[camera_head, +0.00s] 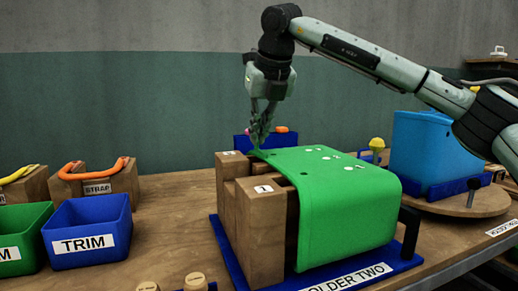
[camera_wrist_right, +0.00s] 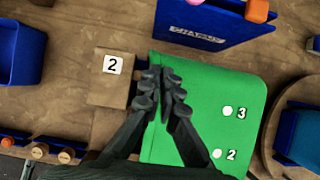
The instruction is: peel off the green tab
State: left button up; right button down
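A green sheet (camera_head: 345,200) is draped over a wooden block stand (camera_head: 262,235) and curves down its front right side. It also shows in the right wrist view (camera_wrist_right: 215,85), with numbered white dots. A small green tab (camera_head: 256,154) sticks out at the sheet's far left corner. My right gripper (camera_head: 260,142) points down at this tab. In the right wrist view its fingertips (camera_wrist_right: 163,75) are close together over the sheet's left edge, beside the block marked 2. The fingers cover the tab there, so I cannot tell whether it is between them. My left gripper is not in view.
A blue TRIM bin (camera_head: 90,255), a green bin (camera_head: 22,258) and a strap block (camera_head: 98,183) stand left. A blue box (camera_head: 250,140) is behind the stand. A large blue tub (camera_head: 428,150) stands on a round board at right. Bare table lies left of the stand.

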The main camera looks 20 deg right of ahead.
jog(key=shift+r, duration=0.25)
jog(key=shift+r+p, duration=1.35)
jog(key=shift+r, duration=1.45)
